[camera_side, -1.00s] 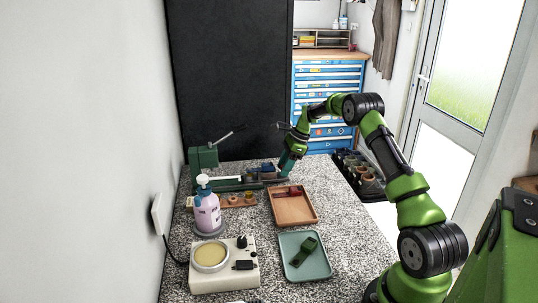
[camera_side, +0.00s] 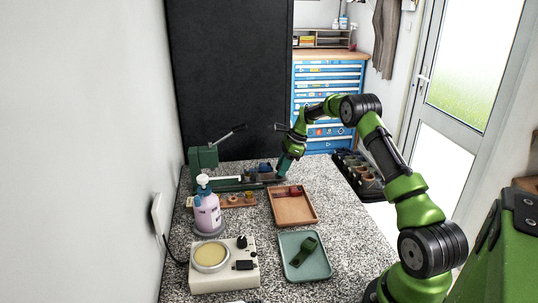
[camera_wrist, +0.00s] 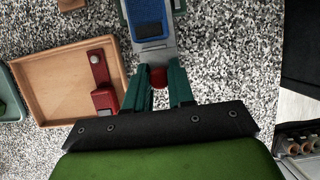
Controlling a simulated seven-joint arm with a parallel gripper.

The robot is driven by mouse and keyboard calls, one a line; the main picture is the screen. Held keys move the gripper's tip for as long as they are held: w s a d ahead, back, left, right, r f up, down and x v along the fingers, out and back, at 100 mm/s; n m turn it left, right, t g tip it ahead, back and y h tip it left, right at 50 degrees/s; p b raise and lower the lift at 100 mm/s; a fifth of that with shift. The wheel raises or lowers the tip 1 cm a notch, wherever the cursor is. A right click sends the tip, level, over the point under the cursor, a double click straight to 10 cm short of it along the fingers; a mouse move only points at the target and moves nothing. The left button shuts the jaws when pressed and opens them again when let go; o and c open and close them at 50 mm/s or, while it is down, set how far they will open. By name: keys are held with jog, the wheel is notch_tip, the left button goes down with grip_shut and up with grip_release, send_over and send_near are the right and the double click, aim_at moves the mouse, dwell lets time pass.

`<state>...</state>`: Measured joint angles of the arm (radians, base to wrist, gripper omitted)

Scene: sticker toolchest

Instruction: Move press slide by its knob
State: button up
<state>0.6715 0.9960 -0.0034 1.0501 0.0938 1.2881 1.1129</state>
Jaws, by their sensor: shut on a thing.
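The green press (camera_side: 204,157) with its raised lever stands at the back left of the counter. Its slide lies on a rail running right from it. The slide carries a blue block (camera_side: 263,168), which shows at the top of the wrist view (camera_wrist: 149,22) on the grey slide (camera_wrist: 157,55). The red knob (camera_wrist: 158,77) is at the slide's near end in the wrist view. My gripper (camera_side: 282,170) is at the right end of the rail. In the wrist view, its green fingers (camera_wrist: 160,80) are shut on the red knob, one on each side.
A wooden tray (camera_side: 292,218) with a red tool is close in front of the rail. A green tray (camera_side: 305,274) with a dark green tool lies nearer. A pump bottle (camera_side: 207,212), a cream device (camera_side: 246,277) and a wooden holder (camera_side: 213,203) stand left. A black rack (camera_side: 352,168) is right.

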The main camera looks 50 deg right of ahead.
aim_at(248, 170)
jog(key=shift+w+a, duration=4.2)
jog(key=shift+r, duration=0.1)
jog(key=o, duration=0.7)
jog(key=shift+r, duration=3)
